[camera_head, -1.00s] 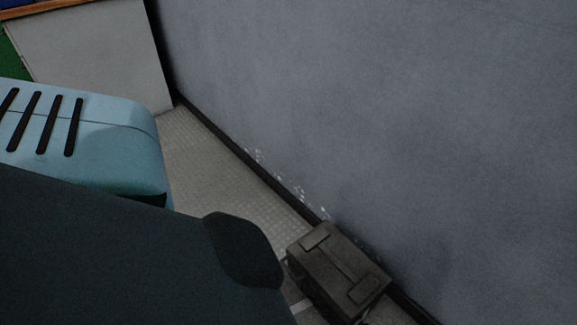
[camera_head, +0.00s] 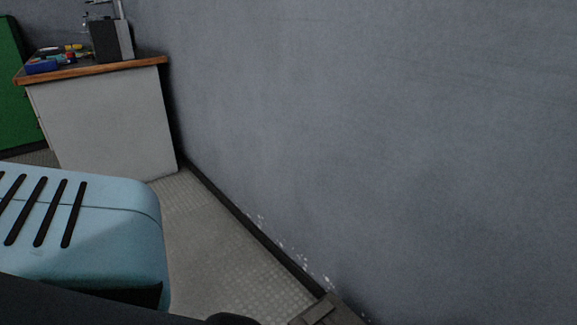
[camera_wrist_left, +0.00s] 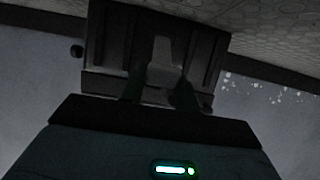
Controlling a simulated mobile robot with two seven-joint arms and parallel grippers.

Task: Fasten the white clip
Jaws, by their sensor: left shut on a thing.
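In the left wrist view, my left gripper (camera_wrist_left: 160,92) points at a dark ribbed box and its two dark fingers are closed around a pale grey tab (camera_wrist_left: 165,62) at the box's front. The tab may be the white clip, but the picture is too dark to be sure of its colour or whether it is fastened. No white clip can be made out in the head view. The dark box (camera_wrist_left: 210,50) also shows in the head view (camera_head: 335,312), cut off at the bottom edge by the wall. My right gripper is in neither view.
A grey wall (camera_head: 400,130) fills the right of the head view. A cabinet (camera_head: 105,120) with a wooden top holding small items stands at the back left. A strip of floor (camera_head: 220,240) along the wall is clear.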

